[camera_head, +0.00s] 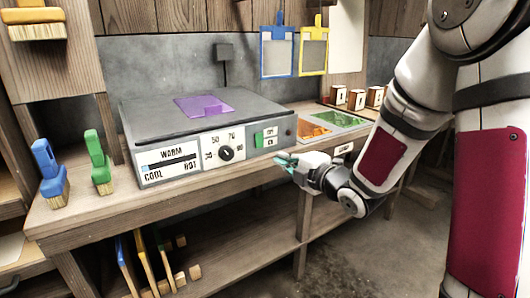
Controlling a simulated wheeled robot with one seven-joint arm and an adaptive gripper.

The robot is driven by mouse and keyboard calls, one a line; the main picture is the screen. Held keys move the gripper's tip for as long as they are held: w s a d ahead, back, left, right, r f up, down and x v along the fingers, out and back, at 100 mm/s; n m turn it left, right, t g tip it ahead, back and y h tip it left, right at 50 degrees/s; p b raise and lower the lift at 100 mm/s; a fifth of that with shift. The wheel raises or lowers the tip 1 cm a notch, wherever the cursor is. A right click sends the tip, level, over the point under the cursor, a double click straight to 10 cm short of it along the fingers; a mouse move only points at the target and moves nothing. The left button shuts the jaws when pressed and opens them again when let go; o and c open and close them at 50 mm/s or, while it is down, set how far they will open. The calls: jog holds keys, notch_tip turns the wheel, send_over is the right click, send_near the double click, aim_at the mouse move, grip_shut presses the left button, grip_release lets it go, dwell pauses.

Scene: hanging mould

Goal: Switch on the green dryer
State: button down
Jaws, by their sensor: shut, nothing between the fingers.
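A grey box-shaped appliance (150,118) stands on the wooden bench. Its front has a COOL–WARM–HOT gauge (168,163), a numbered dial (226,153) and a green rocker switch (265,137) at the right. The box itself is not green; I cannot tell whether the switch is on. A purple piece (203,106) lies on its top. My gripper (281,160), with teal fingertips, is shut and empty, just in front of and below the switch. I cannot tell whether it touches the box. A green panel (340,120) lies beside an orange one (312,131) to the right.
Blue (49,172) and green (97,160) brushes stand at the bench's left. Blue (277,50) and yellow (313,50) frames hang behind. Several small labelled blocks (356,99) sit at the back right. The bench edge (235,178) lies below my gripper; floor space is open at right.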

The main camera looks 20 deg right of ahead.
aim_at(258, 147)
jog(key=b+x, duration=0.1)
jog(key=x, duration=0.8)
jog(key=shift+w, duration=0.25)
jog(key=shift+f+b, duration=0.1)
jog(key=shift+b, duration=0.3)
jog(key=shift+w+a+f+b, duration=0.15)
jog(key=shift+w+f+b, duration=0.15)
jog(key=shift+b, duration=0.55)
jog(key=shift+r+p, duration=0.2)
jog(key=shift+p, duration=0.1)
jog(key=shift+s, duration=0.1)
